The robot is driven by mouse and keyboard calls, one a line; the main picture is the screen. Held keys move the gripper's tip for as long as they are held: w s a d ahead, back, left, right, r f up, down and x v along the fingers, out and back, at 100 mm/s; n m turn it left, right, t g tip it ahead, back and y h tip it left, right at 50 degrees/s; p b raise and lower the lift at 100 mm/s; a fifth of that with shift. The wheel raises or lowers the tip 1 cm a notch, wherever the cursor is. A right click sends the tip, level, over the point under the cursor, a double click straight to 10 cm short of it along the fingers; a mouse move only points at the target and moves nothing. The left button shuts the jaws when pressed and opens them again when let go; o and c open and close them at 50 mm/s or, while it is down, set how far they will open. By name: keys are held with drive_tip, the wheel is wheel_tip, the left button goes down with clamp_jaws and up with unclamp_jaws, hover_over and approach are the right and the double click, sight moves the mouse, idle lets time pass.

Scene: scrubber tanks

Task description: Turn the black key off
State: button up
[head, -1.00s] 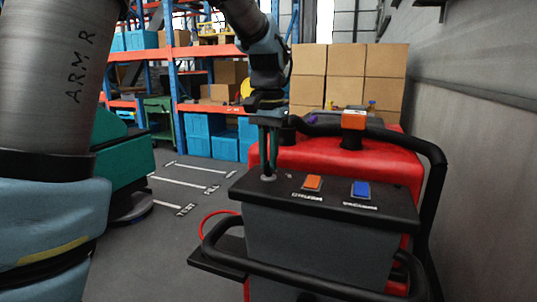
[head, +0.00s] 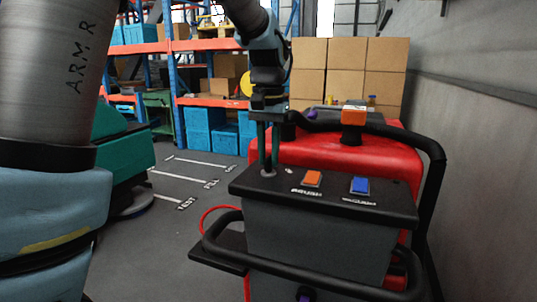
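The red scrubber machine (head: 345,152) stands in front of me with a black control panel (head: 335,199) on top. The black key itself is hidden or too small to make out between the fingers. I cannot tell whether the fingers touch it.
A black handle bar (head: 300,285) runs along the machine's front. A teal machine (head: 122,165) stands on the left. Cardboard boxes (head: 345,70) and shelving with blue bins (head: 204,130) are behind. A grey wall (head: 480,150) closes the right. Marked floor lies open between the machines.

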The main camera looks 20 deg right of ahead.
sight(268, 157)
drive_tip(key=shift+o, duration=1.4)
wheel_tip(268, 157, up, 11)
drive_tip(key=b, duration=0.1)
drive_tip(key=shift+f, duration=0.1)
drive_tip(key=w+a+f+n, duration=0.3)
drive_tip(key=w+a+f, duration=0.1)
drive_tip(key=a+f, duration=0.95)
drive_tip(key=s+a+f+n, duration=0.1)
drive_tip(key=s+a+f, duration=0.1)
drive_tip(key=a, duration=0.3)
drive_tip(key=s+a+f+n+t, duration=0.1)
drive_tip(key=s+a+f, duration=0.2)
drive_tip(key=a+f, duration=0.2)
drive_tip(key=s+a+f+n, duration=0.2)
drive_tip(key=s+a+f, duration=0.1)
drive_tip(key=a, duration=0.3)
drive_tip(key=shift+a+f+t, duration=0.25)
drive_tip(key=shift+a+t, duration=0.05)
drive_tip(key=shift+a, duration=0.1)
